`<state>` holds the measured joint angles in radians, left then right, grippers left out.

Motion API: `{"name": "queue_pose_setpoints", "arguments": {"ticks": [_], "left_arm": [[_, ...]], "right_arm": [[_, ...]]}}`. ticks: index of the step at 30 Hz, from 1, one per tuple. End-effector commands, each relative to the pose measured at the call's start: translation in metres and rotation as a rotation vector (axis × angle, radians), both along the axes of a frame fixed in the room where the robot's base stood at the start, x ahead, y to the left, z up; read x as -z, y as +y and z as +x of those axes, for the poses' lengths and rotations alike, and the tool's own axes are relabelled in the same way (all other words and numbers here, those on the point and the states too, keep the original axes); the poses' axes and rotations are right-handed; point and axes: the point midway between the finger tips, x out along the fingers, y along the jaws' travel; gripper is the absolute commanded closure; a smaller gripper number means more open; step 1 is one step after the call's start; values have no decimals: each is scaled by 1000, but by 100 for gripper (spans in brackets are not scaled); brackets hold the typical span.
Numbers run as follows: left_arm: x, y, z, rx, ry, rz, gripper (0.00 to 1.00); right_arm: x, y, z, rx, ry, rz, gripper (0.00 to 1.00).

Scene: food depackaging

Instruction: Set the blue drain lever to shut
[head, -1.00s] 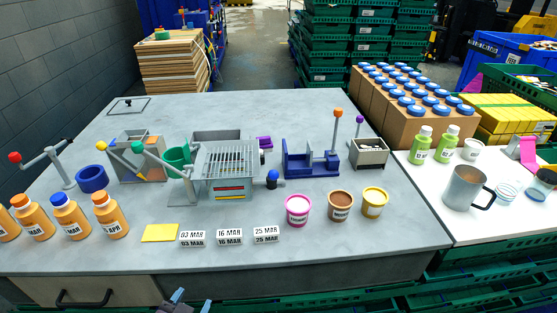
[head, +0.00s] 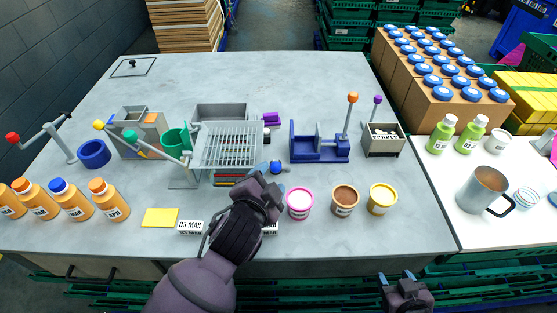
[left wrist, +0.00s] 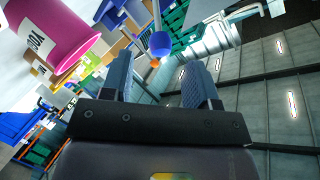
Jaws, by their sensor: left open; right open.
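The blue drain lever (head: 276,167) has a round blue knob low on the right side of the metal rack unit (head: 228,150). In the left wrist view the blue knob (left wrist: 160,43) shows beyond and between the fingertips. My left gripper (head: 267,183) is open and empty, just in front of the knob; whether it touches cannot be told. In the left wrist view my left gripper (left wrist: 158,72) has its two fingers apart. My right gripper (head: 397,281) is open and empty, low at the table's front edge.
A pink tub (head: 299,204) stands just right of my left gripper, with brown (head: 344,201) and yellow (head: 382,199) tubs beyond. A blue fixture (head: 318,149) stands behind. My left arm hides some date blocks (head: 190,228).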

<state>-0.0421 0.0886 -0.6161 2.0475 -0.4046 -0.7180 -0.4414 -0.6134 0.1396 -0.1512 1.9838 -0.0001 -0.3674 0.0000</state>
Motion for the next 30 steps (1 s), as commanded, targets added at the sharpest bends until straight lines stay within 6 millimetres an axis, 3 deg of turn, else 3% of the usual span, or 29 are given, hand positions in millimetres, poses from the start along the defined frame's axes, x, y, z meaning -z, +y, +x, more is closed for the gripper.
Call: {"name": "queue_pose_setpoints", "arguments": {"ticks": [6, 12, 26, 30], "left_arm": [[9, -12, 35, 0, 0, -2, 46], [15, -19, 56, -1, 1, -2, 46], [18, -21, 64, 0, 0, -3, 46], [18, -21, 64, 0, 0, -3, 67]], "right_arm": [[-1, 0, 2, -2, -4, 0, 46], [-5, 1, 7, -5, -16, -1, 46], [-8, 0, 11, -7, -25, -4, 46], [-7, 0, 9, -7, -20, -3, 46]]}}
